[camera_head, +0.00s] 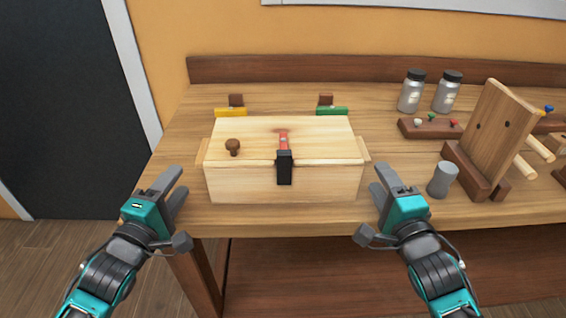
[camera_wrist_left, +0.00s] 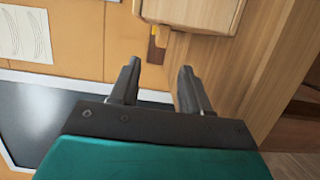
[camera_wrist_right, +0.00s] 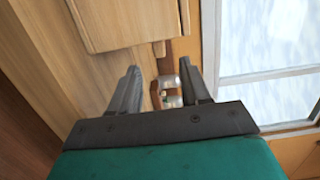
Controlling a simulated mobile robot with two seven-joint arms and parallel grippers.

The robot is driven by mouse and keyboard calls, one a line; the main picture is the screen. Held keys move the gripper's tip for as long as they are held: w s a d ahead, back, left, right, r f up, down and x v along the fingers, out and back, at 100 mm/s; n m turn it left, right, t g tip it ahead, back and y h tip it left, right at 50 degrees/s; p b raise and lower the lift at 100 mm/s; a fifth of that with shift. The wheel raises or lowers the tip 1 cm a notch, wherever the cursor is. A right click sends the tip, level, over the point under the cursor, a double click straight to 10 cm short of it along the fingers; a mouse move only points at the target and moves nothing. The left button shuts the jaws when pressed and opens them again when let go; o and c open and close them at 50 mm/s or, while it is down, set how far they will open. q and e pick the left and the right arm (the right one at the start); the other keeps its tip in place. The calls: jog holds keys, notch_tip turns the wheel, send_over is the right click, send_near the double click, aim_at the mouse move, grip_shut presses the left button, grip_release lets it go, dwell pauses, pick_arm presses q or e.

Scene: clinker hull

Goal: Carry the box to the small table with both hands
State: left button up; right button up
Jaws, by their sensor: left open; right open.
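The box (camera_head: 240,184) is pale wood with a lid, a dark round knob, a red strip and a black latch on its front. It sits on the wooden workbench. Light wooden ledges stick out at its left and right ends. My left gripper (camera_head: 176,190) is open and empty, left of the box and apart from it. My right gripper (camera_head: 384,182) is open and empty, just right of the box. The box also shows at the top of the left wrist view (camera_wrist_left: 190,12) and of the right wrist view (camera_wrist_right: 130,20). I cannot make out a small table.
The workbench (camera_head: 385,205) holds yellow (camera_head: 231,112) and green (camera_head: 332,110) pieces behind the box. To the right are a grey cylinder (camera_head: 442,180), an upright wooden board (camera_head: 492,135), two jars (camera_head: 411,92) and a peg rack (camera_head: 430,128). A dark door (camera_head: 60,110) stands left.

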aim_at(199, 154)
pick_arm(q)
jog(key=x, duration=1.1)
pick_arm(e)
jog(key=w, duration=0.3)
jog(key=w+a, duration=0.1)
jog(key=w, duration=0.7)
jog(key=shift+a, duration=0.15)
jog(key=shift+s, duration=0.1)
pick_arm(q)
grip_shut()
pick_arm(e)
grip_shut()
pick_arm(q)
jog(key=shift+r, duration=0.3)
pick_arm(e)
jog(key=shift+r, duration=0.3)
